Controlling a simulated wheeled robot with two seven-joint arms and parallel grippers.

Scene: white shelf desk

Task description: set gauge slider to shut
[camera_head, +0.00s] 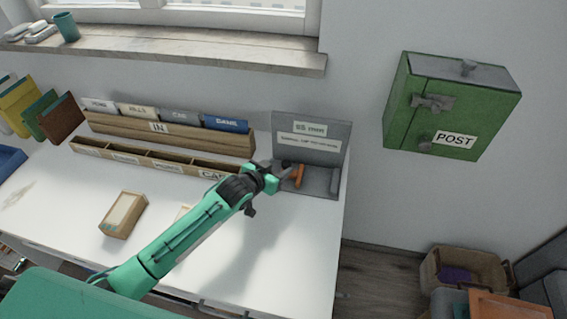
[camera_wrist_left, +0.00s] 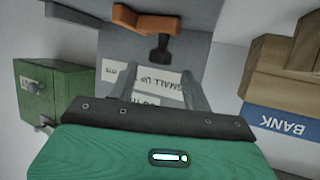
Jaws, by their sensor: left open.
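The grey gauge (camera_head: 340,150) stands at the right end of the white desk, with an upright labelled back plate and a base. Its orange slider (camera_head: 299,175) sits at the base, just right of my left gripper (camera_head: 287,167). In the left wrist view the orange slider (camera_wrist_left: 125,15) is at the top, with a dark knob (camera_wrist_left: 160,50) below it. My left gripper (camera_wrist_left: 158,72) is open there, its two grey fingers apart with the labelled grey plate behind them. I cannot tell whether a finger touches the slider. My right gripper is not in view.
A wooden letter rack (camera_head: 185,133) with folders stands left of the gauge. A small wooden box (camera_head: 123,214) lies on the desk (camera_head: 60,215). A green post box (camera_head: 445,105) hangs on the wall at right. The desk's front right is clear.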

